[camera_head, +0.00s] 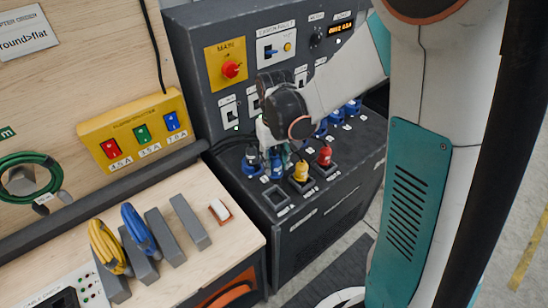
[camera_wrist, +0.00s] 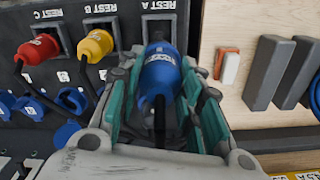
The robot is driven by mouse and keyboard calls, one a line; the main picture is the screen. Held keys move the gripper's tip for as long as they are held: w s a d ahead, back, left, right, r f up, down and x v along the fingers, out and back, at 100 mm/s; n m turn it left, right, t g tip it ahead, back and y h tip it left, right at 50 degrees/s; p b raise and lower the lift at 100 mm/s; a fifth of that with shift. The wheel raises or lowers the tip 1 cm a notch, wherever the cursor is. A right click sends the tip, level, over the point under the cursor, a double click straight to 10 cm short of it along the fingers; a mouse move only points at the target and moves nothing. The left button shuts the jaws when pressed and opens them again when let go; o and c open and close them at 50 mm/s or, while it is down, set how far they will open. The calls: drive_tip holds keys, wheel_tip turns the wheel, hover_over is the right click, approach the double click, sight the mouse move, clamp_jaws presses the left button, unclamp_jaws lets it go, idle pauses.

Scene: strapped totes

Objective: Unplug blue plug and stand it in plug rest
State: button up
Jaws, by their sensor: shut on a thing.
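My gripper (camera_wrist: 165,85) is shut on the blue plug (camera_wrist: 160,76), its teal fingers on either side of it. The plug's black cable runs back toward my wrist. In the head view my gripper (camera_head: 277,160) is low over the dark socket panel.
A yellow plug (camera_head: 301,173) and a red plug (camera_head: 325,158) stand in line with REST A. Several blue sockets (camera_head: 335,116) run behind them. The wooden bench (camera_head: 190,265) beside the panel holds grey blocks (camera_head: 190,222) with yellow and blue coils.

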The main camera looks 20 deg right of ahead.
sight(275, 177)
drive_tip(key=shift+f+b, duration=2.05)
drive_tip(key=shift+f, duration=1.1)
drive_tip(key=shift+f+b, duration=0.6)
drive_tip(key=shift+f+b, duration=1.4)
drive_tip(key=shift+f, duration=0.1)
drive_tip(key=o, duration=1.2)
wheel_tip(275, 177, up, 12)
drive_tip(key=s+t+b, duration=0.2)
drive_tip(key=s, duration=0.3)
drive_tip(key=s+t+b, duration=0.2)
drive_tip(key=s, duration=0.3)
drive_tip(key=s+t+b, duration=0.2)
drive_tip(key=s+t, duration=0.1)
drive_tip(key=s, duration=0.2)
drive_tip(key=shift+r+m+b, duration=0.1)
drive_tip(key=shift+m+b, duration=0.2)
drive_tip(key=shift+b, duration=0.05)
